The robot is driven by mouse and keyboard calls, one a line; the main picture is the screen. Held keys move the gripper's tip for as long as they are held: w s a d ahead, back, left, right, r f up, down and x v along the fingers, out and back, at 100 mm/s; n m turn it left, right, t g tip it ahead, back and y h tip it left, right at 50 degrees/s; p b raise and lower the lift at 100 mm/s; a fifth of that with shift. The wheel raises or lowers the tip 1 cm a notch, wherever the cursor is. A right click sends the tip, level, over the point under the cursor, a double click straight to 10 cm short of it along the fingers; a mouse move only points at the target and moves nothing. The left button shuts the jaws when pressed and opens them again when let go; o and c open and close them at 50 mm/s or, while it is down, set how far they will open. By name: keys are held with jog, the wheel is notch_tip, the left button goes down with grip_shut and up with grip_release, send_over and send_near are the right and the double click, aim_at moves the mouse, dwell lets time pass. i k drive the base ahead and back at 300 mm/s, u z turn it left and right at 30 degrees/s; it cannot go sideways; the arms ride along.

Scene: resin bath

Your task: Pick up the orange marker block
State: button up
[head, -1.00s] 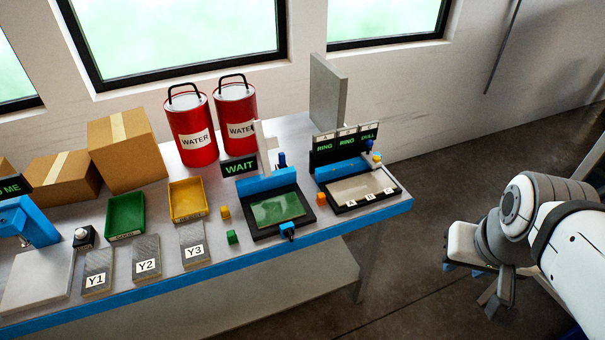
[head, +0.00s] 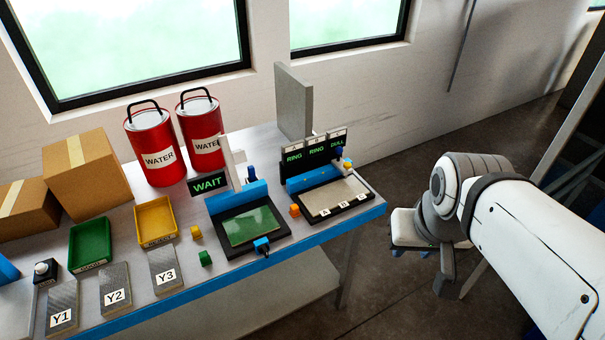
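The small orange marker block (head: 295,211) sits on the bench, between the green-screened device and the device with slots A, B and further letters. My gripper (head: 418,252) is at the right, beyond the bench's right end and apart from the block. Its fingers are small and partly hidden under the wrist, so its opening does not show clearly.
A yellow block (head: 196,232) and a green block (head: 205,258) lie left of the green-screened device (head: 250,226). The slotted device (head: 335,198) stands near the bench's right end. Plates Y1, Y2 and Y3 (head: 165,270), trays, boxes and red water cans (head: 153,148) fill the left.

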aim_at(294, 209)
jog(key=i, duration=0.85)
jog(key=u, duration=0.05)
